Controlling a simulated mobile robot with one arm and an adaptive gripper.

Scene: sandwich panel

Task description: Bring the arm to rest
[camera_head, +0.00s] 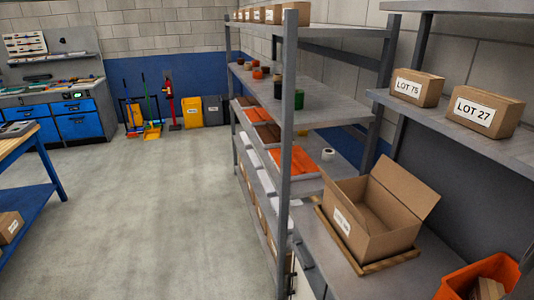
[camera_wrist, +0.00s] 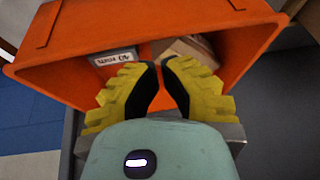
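My gripper (camera_wrist: 159,65) shows in the wrist view as two yellow ribbed fingers with black pads. Its fingertips nearly meet, with only a thin gap and nothing visible between them. It points at the open orange bin (camera_wrist: 200,20), with the fingertips in front of the bin's opening. Whether they touch anything inside is unclear. A grey thing with a white label (camera_wrist: 113,57) and a brown block (camera_wrist: 188,49) lie in the bin, partly hidden by the fingers. In the head view the arm and gripper are not seen.
The orange bin (camera_head: 453,287) stands at the lower right in the head view. An open cardboard box (camera_head: 365,235) sits on the grey bench beside it. Shelf uprights (camera_head: 287,120) rise near the middle. Boxes LOT 75 (camera_head: 417,88) and LOT 27 (camera_head: 484,111) sit above.

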